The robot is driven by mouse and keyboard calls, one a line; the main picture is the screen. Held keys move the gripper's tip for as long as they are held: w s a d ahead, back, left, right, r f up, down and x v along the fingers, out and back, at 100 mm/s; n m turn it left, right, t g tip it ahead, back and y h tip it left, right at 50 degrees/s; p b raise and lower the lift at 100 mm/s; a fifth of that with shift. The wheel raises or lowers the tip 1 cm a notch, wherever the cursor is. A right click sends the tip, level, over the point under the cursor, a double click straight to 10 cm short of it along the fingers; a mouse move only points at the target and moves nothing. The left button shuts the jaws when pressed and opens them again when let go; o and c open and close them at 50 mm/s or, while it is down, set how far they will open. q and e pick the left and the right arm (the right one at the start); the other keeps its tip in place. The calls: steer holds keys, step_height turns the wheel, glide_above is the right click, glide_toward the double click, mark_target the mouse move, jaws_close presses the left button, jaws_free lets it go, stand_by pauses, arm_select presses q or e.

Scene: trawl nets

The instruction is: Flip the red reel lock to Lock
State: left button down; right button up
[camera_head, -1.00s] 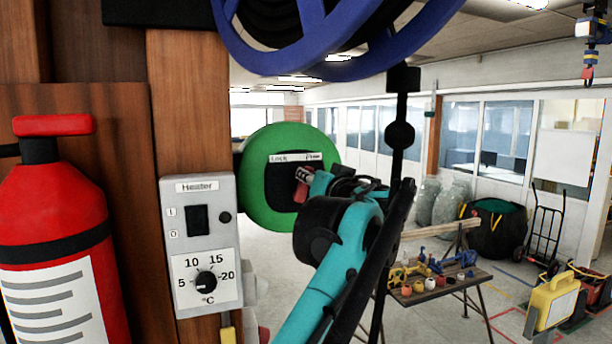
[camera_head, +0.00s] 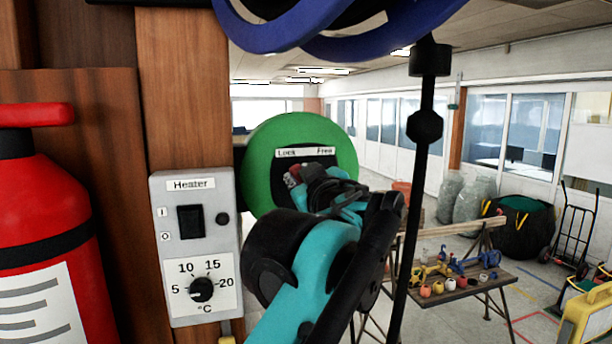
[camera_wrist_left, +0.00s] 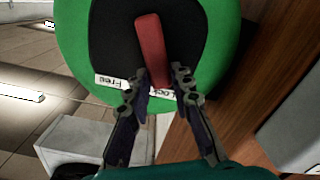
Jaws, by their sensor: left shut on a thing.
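The red reel lock lever (camera_head: 292,175) sits on the black face of a green round reel (camera_head: 262,170). A white label (camera_head: 305,152) on it reads Lock at left and Free at right. In the left wrist view the lever (camera_wrist_left: 151,45) stands nearly upright, its lower end beside the word Lock (camera_wrist_left: 174,94); Free (camera_wrist_left: 111,81) is further left. My left gripper (camera_head: 307,178) is at the lever, shut on it, with one finger on each side in the left wrist view (camera_wrist_left: 157,82). In the head view my gripper hides part of the lever. My right gripper does not show.
A grey heater panel (camera_head: 195,250) stands close left of my left arm, with a red fire extinguisher (camera_head: 45,215) further left. A blue wheel (camera_head: 390,35) hangs above. A black upright rod (camera_head: 416,180) is close right. A workbench (camera_head: 470,290) stands behind.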

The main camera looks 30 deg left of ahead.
arm_select(q)
steer(key=shift+s+a+f+n, duration=0.1)
steer(key=shift+n, duration=0.4)
steer(key=c, duration=1.3)
jaws_free()
steer(key=v, duration=1.2)
steer(key=shift+f, duration=0.1)
